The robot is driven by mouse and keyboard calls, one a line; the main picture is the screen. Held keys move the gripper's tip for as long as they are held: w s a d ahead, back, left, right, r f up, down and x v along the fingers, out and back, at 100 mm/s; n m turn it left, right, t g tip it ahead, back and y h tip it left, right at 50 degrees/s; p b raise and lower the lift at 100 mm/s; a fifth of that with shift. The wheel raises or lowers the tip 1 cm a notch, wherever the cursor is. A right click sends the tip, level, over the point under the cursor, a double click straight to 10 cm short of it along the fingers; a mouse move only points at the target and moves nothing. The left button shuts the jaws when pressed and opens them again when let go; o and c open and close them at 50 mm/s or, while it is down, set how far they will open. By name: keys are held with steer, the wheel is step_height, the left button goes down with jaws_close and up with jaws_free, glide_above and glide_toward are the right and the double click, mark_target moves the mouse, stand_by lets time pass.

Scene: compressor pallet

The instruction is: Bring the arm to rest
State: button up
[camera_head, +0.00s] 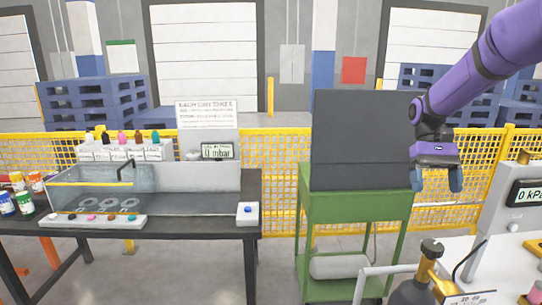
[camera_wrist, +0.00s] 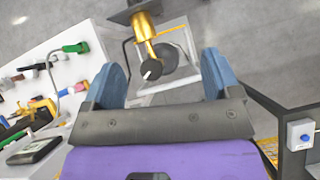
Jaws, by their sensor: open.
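My purple arm (camera_head: 485,60) reaches in from the upper right in the head view. My gripper (camera_head: 436,185) hangs at its end, fingers pointing down, in front of the right side of the dark panel on the green cart. In the wrist view my gripper (camera_wrist: 165,80) shows two blue fingers spread wide apart with nothing between them. Beyond and below the fingers is a brass fitting on a dark round vessel (camera_wrist: 175,62), well apart from them.
A green cart (camera_head: 355,208) carries a dark panel (camera_head: 360,140). A black table (camera_head: 180,228) with a clear tank (camera_head: 100,185) stands left. A white bench (camera_head: 490,255) with a 0 kPa gauge (camera_head: 527,193) is at right. A yellow fence (camera_head: 275,180) runs behind.

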steer(key=s+a+r+t+h, duration=0.1)
steer(key=s+a+r+t, duration=0.1)
steer(key=s+r+t, duration=0.3)
steer(key=s+a+r+t, duration=0.1)
steer(key=s+a+r, duration=0.2)
steer(key=s, duration=0.4)
steer(key=s+a+n+t, duration=0.1)
steer(key=s+t, duration=0.5)
steer(key=s, duration=0.7)
steer(key=shift+a+f+n, duration=0.2)
steer(key=shift+a+n, duration=0.1)
steer(key=shift+a, duration=0.6)
